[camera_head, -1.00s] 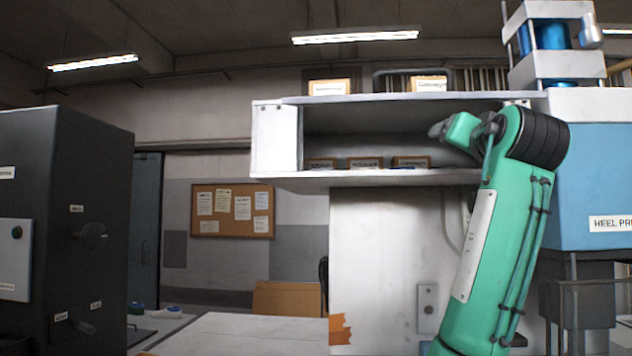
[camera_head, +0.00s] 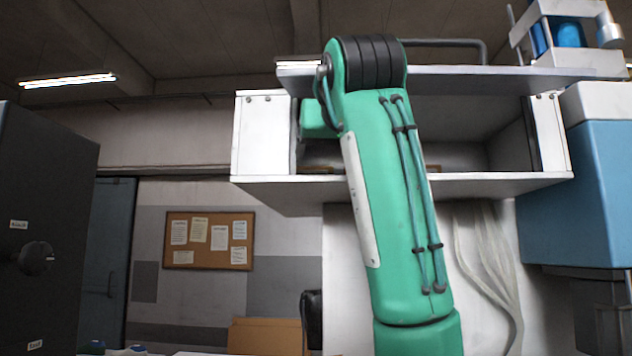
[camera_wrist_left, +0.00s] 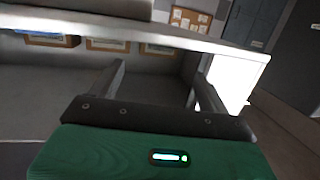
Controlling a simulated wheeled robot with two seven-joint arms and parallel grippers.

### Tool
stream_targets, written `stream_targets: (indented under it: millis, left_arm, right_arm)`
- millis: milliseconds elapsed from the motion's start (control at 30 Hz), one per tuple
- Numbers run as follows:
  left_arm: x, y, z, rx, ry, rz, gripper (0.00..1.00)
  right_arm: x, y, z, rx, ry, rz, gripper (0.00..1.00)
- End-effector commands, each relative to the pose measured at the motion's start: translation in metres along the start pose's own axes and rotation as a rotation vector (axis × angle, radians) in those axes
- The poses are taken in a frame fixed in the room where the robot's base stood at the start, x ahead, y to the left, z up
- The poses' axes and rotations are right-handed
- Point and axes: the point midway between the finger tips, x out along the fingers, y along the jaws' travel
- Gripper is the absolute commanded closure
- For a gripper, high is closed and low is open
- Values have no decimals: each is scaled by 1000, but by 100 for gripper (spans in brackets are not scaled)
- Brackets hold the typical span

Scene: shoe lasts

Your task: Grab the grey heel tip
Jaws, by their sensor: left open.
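I cannot make out the grey heel tip in either view. My left gripper (camera_wrist_left: 158,82) shows in the left wrist view, with its two grey fingers spread apart and nothing visible between them. It is at the white shelf unit (camera_wrist_left: 235,52), with the labelled bins (camera_wrist_left: 106,44) beyond the fingers. In the head view, my green left arm rises in front of the shelf unit (camera_head: 265,135) and hides much of its inside. The left gripper's fingers are hidden there. My right gripper is in neither view.
A blue machine (camera_head: 580,190) stands to the right of the shelf, and a dark cabinet (camera_head: 45,220) to the left. Pale hoses (camera_head: 488,260) hang below the shelf. A cork board (camera_head: 208,240) is on the back wall.

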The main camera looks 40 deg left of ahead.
Motion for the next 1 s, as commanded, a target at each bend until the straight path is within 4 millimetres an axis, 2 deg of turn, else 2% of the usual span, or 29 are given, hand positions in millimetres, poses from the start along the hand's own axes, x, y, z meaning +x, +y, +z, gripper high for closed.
stream_targets:
  millis: [100, 300, 467, 733, 1000]
  left_arm:
    - [23, 0, -3, 0, -2, -1, 21]
    - [43, 0, -1, 0, 0, 0, 21]
    - [52, 0, 0, 0, -1, 0, 21]
    - [90, -3, 2, 1, -2, -1, 21]
    - [97, -2, 5, 0, 1, 0, 21]
  right_arm:
    - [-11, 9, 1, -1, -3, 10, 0]
    - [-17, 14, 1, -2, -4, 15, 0]
    - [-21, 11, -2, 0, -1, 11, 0]
    - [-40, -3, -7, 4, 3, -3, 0]
    - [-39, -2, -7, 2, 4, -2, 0]
